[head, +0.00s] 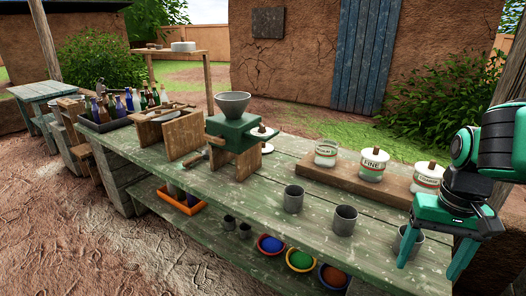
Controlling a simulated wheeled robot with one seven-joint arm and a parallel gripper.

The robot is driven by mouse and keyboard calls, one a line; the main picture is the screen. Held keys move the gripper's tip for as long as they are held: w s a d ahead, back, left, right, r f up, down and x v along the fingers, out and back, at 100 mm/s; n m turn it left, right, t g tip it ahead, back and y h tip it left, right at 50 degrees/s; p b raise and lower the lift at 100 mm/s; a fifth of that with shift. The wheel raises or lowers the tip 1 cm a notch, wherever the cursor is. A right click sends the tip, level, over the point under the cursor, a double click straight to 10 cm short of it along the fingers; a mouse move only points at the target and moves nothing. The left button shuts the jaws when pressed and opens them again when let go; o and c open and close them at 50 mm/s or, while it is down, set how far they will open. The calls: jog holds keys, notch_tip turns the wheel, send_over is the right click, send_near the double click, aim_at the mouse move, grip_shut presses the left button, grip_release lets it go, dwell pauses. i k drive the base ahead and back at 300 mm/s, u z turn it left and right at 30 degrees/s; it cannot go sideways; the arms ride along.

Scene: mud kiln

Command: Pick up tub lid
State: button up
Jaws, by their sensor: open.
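Two white tub lids with brown knobs sit on tubs: one on the tub marked FINE (372,172), its lid (368,156) showing, and one on the right tub (424,184), its lid (424,169) showing. The left tub (326,155) shows no knobbed lid. My gripper (429,270) is open and points down at the table's right end, in front of the right tub. Nothing shows held in it.
The tubs stand on a wooden board (345,180) on the long green table. Metal cups stand in front: one (293,199), another (344,220), and a third (410,238) by my left finger. The green hopper device (232,132) stands left of the tubs. Colored bowls (301,260) sit on the lower shelf.

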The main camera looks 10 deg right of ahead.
aim_at(266, 148)
jog(key=u, duration=1.9)
jog(key=i, duration=3.15)
jog(key=z, duration=0.75)
